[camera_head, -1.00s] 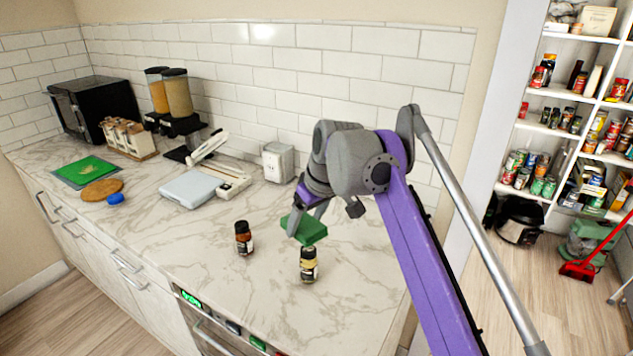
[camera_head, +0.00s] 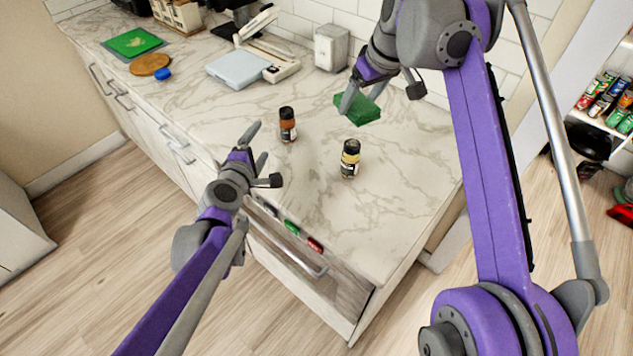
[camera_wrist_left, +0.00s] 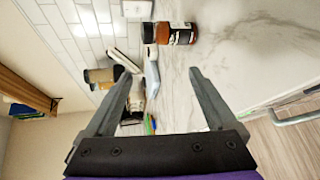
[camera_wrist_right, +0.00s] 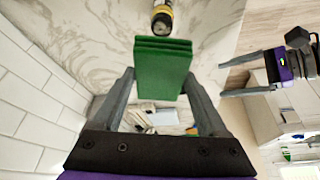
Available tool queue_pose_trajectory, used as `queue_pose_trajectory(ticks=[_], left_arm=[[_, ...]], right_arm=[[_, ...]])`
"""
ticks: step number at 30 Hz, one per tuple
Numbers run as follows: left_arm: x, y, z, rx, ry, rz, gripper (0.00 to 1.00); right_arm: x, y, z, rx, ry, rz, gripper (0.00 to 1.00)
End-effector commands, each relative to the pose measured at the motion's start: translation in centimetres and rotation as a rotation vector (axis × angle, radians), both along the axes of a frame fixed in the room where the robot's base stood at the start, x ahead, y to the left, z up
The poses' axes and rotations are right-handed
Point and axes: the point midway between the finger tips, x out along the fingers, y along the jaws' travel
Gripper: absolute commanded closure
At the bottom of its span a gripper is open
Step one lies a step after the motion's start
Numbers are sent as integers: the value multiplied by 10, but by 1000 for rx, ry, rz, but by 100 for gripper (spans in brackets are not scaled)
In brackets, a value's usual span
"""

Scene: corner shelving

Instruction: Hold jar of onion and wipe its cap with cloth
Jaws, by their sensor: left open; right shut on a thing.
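Two dark-capped jars stand upright on the marble counter; their labels are too small to read. One with orange-brown contents (camera_head: 287,126) is on the left, and one with pale contents (camera_head: 350,160) is nearer the right front. I cannot tell which is onion. The folded green cloth (camera_head: 364,109) is in my right gripper (camera_head: 362,98), shut on it behind the pale jar; the cloth (camera_wrist_right: 163,72) also fills the middle of the right wrist view. My left gripper (camera_head: 257,146) is open and empty, left of both jars near the counter's front edge. The orange-brown jar (camera_wrist_left: 181,33) lies beyond its fingers in the left wrist view.
A white scale (camera_head: 237,67), a brown round board (camera_head: 149,64), a blue lid (camera_head: 163,74) and a green mat (camera_head: 134,41) lie along the counter to the left. A white box (camera_head: 331,46) stands by the tiled wall. The counter's front right is clear.

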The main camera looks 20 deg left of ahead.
Motion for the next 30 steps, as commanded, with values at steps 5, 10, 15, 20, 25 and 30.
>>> queue_pose_trajectory(ticks=[5, 10, 15, 20, 25, 30], left_arm=[[6, -50, -45, -675, -68, -59, 9], [-13, -117, -55, -1154, -34, -217, 9], [-30, -148, -50, -1394, -1, -309, 9], [-26, -159, -48, -1449, 11, -333, 9], [-3, -171, -48, -1449, 12, -335, 9], [28, -186, -48, -1446, 11, -333, 9]], right_arm=[[0, 0, 0, 0, 0, 0, 76], [0, 0, 0, 0, 0, 0, 76], [0, 0, 0, 0, 0, 0, 76], [0, 0, 0, 0, 0, 0, 76], [0, 0, 0, 0, 0, 0, 76], [0, 0, 0, 0, 0, 0, 76]])
